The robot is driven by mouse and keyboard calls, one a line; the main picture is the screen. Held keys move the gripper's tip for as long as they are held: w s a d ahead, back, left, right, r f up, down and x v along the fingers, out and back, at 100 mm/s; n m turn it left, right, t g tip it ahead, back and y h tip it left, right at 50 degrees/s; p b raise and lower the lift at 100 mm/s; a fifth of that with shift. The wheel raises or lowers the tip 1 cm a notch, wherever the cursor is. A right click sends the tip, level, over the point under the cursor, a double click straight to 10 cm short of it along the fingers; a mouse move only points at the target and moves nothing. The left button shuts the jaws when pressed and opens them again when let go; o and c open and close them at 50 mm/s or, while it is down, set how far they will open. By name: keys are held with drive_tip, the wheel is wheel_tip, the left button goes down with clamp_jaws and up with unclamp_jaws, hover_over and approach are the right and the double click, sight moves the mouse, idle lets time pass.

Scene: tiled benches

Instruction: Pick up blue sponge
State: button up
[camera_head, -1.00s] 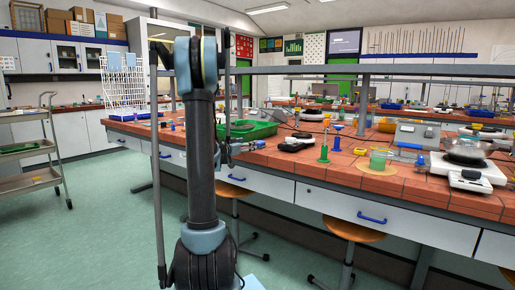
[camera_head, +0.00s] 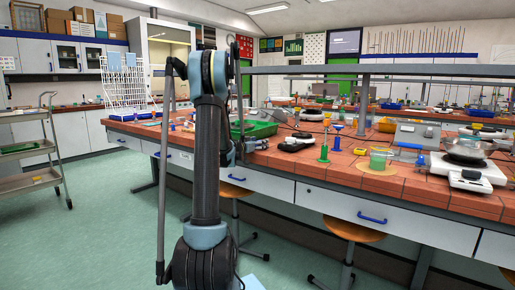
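A small flat blue block (camera_head: 409,146), which may be the blue sponge, lies on the tiled bench (camera_head: 350,175) in front of a grey box, right of centre. It is too small to be certain. My gripper (camera_head: 259,145) is over or beside the bench's front part, left of centre, pointing right. It is well to the left of the blue block and apart from it. My upright arm hides part of it, and its fingers are too small to read.
A green tray (camera_head: 262,129) stands behind my gripper. Between gripper and blue block are a black-and-white device (camera_head: 295,143), a green-based stand (camera_head: 324,152) and a green cup (camera_head: 378,160). A scale (camera_head: 469,179) sits at right. A shelf rail (camera_head: 400,70) crosses above the bench.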

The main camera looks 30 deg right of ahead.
drive_tip(key=shift+w+d, duration=0.1)
drive_tip(key=shift+c, duration=0.6)
drive_tip(key=c, duration=0.8)
drive_tip(key=shift+c, duration=0.2)
